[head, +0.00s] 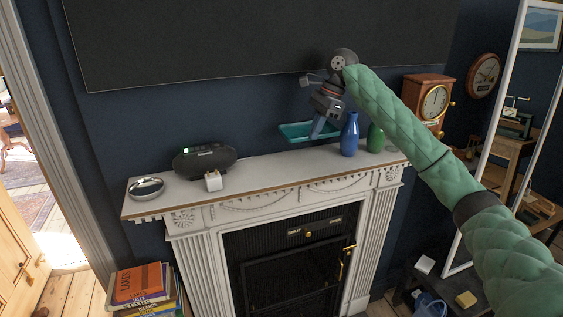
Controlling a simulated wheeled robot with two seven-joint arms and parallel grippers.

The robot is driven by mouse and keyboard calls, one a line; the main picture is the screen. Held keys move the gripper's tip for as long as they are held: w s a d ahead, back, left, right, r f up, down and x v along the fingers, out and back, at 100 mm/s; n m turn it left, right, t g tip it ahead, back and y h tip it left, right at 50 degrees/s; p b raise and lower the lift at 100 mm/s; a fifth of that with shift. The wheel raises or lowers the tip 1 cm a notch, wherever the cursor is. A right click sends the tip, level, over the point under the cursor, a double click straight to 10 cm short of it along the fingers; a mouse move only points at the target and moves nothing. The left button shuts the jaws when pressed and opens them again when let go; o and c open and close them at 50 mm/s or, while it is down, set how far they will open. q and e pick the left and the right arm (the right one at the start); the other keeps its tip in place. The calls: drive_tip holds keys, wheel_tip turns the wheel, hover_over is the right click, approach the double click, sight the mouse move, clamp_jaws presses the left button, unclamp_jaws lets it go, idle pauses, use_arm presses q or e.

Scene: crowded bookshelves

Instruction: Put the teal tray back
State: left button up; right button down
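The teal tray (294,131) is in the middle of the head view, just above the back of the white mantelpiece, in front of the dark blue wall. A narrow gap shows between its left end and the mantel top. My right gripper (319,131) comes down from above, its fingers overlapping the tray's near rim right of its middle. It appears shut on that rim; the far finger is hidden. My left gripper is not in view.
A blue vase (350,135) and a green vase (375,138) stand close to the tray's right. A wooden clock (432,103) stands further right.

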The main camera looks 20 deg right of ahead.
drive_tip(key=a+f+p, duration=0.1)
drive_tip(key=a, duration=0.1)
drive_tip(key=a+f+p, duration=0.1)
drive_tip(key=a, duration=0.2)
drive_tip(key=s+a+f+p, duration=0.1)
drive_tip(key=a+f, duration=0.1)
drive_tip(key=shift+a, duration=0.15)
drive_tip(key=shift+s+a+f+p, duration=0.25)
drive_tip(key=shift+a+p, duration=0.1)
drive_tip(key=shift+a, duration=0.15)
drive_tip(key=shift+s+a+f+p, duration=0.1)
drive_tip(key=shift+a+f+p, duration=0.2)
drive_tip(key=shift+a, duration=0.15)
drive_tip(key=shift+s+a, duration=0.2)
wheel_tip(320, 180, down, 4)
drive_tip(key=p, duration=0.3)
drive_tip(key=shift+w+r, duration=0.1)
drive_tip(key=shift+w, duration=0.05)
drive_tip(key=shift+f, duration=0.2)
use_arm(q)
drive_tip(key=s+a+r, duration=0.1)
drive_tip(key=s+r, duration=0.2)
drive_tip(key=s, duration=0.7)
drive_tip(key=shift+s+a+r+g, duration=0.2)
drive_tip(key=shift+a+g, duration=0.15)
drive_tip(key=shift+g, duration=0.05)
use_arm(e)
drive_tip(key=shift+f, duration=0.15)
